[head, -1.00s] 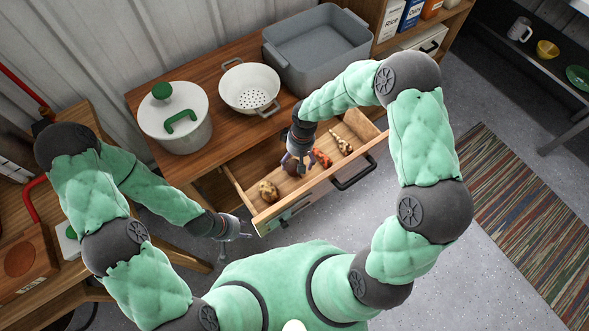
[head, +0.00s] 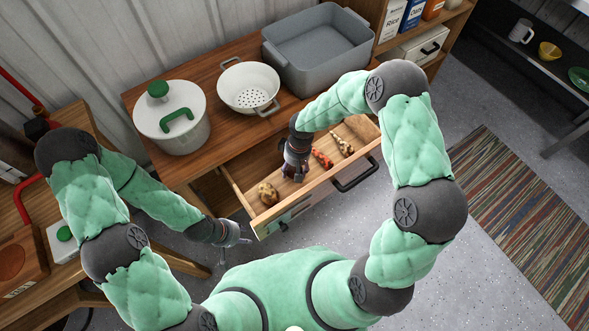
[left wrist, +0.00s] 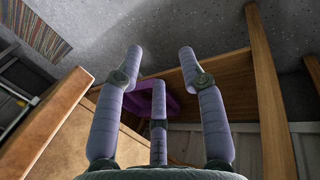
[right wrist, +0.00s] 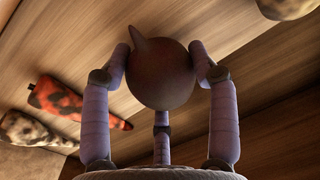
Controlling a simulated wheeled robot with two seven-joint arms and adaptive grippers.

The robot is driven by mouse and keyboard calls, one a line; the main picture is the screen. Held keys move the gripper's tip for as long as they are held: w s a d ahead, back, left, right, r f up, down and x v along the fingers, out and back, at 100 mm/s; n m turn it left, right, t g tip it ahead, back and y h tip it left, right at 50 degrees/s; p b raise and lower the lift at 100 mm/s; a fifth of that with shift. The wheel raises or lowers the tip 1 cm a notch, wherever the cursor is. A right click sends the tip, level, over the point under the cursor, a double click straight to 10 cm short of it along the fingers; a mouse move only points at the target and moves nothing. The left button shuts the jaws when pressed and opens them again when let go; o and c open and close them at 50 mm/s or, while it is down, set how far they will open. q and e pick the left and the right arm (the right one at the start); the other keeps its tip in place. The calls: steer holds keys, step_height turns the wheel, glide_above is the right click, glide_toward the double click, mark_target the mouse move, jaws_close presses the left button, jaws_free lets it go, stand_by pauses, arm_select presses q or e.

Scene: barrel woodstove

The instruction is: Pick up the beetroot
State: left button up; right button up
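The beetroot (right wrist: 160,74) is a dark brown-purple ball with a short pointed stem, seen in the right wrist view. It is between the fingers of my right gripper (right wrist: 162,58), whose fingertips bend in against its two sides. In the head view, my right gripper (head: 295,172) is down in the open drawer (head: 318,189) and mostly hides the beetroot. My left gripper (left wrist: 160,52) is open and empty. In the head view it (head: 240,238) hangs beside the drawer's left front corner.
A red patterned vegetable (head: 322,158), a speckled one (head: 342,146) and a lumpy tan one (head: 268,194) lie in the drawer. Above, a white pot (head: 172,122), colander (head: 249,90) and grey tub (head: 317,52) stand on the wooden top. The drawer's walls are close around my right gripper.

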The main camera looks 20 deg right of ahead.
step_height(320, 180, up, 10)
steer(key=p, duration=0.4)
stand_by(0.3)
stand_by(0.8)
